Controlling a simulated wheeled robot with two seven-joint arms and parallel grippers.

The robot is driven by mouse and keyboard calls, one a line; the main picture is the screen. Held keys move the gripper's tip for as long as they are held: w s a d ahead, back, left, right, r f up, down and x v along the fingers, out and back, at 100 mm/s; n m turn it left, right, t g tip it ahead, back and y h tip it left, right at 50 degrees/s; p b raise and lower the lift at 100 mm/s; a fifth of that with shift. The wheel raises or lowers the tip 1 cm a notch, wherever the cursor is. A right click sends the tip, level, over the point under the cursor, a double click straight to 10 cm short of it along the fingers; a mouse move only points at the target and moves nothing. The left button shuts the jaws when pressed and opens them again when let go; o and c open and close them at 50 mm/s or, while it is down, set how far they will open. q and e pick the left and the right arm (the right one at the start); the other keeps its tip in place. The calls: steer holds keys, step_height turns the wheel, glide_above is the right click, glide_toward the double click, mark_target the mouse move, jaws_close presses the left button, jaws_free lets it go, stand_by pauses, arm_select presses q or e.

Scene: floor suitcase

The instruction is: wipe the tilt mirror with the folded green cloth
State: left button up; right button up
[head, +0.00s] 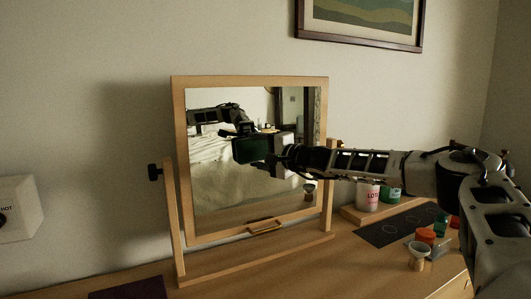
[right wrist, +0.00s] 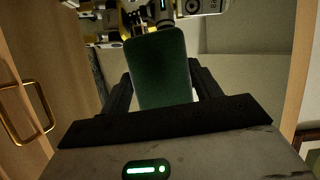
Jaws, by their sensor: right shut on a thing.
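The tilt mirror (head: 225,190) stands on the wooden table in a light wooden frame held between two posts. Its glass reflects a pale room and parts of my own arms. The folded green cloth (head: 250,150) is dark green and is held upright in front of the middle of the glass. My right gripper (head: 272,150) comes in from the right and is shut on the cloth. In the right wrist view the cloth (right wrist: 160,70) sits between the two dark fingers. I cannot tell whether it touches the glass. My left gripper is not directly in view.
At the right are a white canister (head: 367,197), a green jar (head: 391,195), a dark mat (head: 395,228), an orange-lidded jar (head: 426,236) and a small cup (head: 419,256). A dark cloth-like item (head: 128,289) lies front left.

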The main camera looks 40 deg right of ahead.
mark_target(240, 153)
steer(key=shift+w+a+f+b, duration=0.1)
steer(key=shift+w+a+b, duration=0.1)
steer(key=shift+a+b, duration=0.55)
steer(key=shift+w+a+b, duration=0.2)
steer(key=shift+a+b, duration=0.1)
steer(key=shift+a, duration=0.75)
steer(key=shift+w+a, duration=0.15)
steer(key=shift+a, duration=0.4)
steer(key=a+b, duration=0.2)
steer(key=b, duration=0.1)
steer(key=shift+w+a+f, duration=0.15)
steer(key=shift+w+a, duration=0.05)
steer(key=shift+w, duration=0.1)
steer(key=shift+w+a+b, duration=0.1)
steer(key=shift+a+b, duration=0.4)
steer(key=shift+a, duration=0.05)
steer(key=shift+a+r, duration=0.1)
steer(key=shift+r, duration=0.1)
